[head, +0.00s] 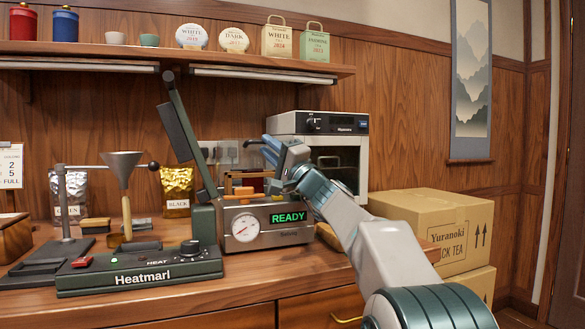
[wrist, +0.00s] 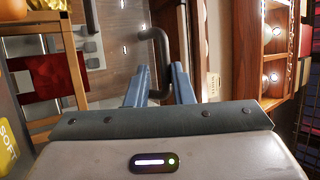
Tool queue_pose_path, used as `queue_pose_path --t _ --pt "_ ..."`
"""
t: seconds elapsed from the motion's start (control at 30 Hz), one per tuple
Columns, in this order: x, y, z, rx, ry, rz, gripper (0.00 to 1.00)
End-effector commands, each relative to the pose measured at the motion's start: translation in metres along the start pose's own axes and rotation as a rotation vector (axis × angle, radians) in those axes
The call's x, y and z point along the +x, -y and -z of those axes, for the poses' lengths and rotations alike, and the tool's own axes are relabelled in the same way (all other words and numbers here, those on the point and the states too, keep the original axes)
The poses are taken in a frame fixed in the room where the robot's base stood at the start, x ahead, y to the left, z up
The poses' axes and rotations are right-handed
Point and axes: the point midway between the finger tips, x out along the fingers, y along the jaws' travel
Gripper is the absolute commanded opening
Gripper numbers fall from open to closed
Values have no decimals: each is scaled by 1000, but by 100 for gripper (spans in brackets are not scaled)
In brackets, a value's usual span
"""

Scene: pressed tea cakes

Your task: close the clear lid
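The clear lid (head: 240,153) appears as a tinted see-through pane standing raised behind the steel machine with the READY display (head: 266,226); its edges are hard to make out. In the wrist view, a dark bent bar (wrist: 162,50), which looks like a handle, reaches between my fingertips. My gripper (head: 262,150) is at the top right of the machine, its blue fingers pointing left. In the wrist view the fingers (wrist: 160,80) stand apart, with the bar between them closer to the right finger and a gap showing on the left. Whether they touch it is unclear.
A dark green lever arm (head: 182,125) rises left of the machine, by the Heatmarl base (head: 140,268) with its funnel (head: 123,168). A white oven-like appliance (head: 320,125) stands close behind my gripper. Cartons (head: 435,225) are at the right. A shelf (head: 200,55) runs above.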

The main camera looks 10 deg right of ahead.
Motion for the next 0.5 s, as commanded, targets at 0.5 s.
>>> queue_pose_path --t 0.5 --pt "-92 6 2 -6 -7 6 20"
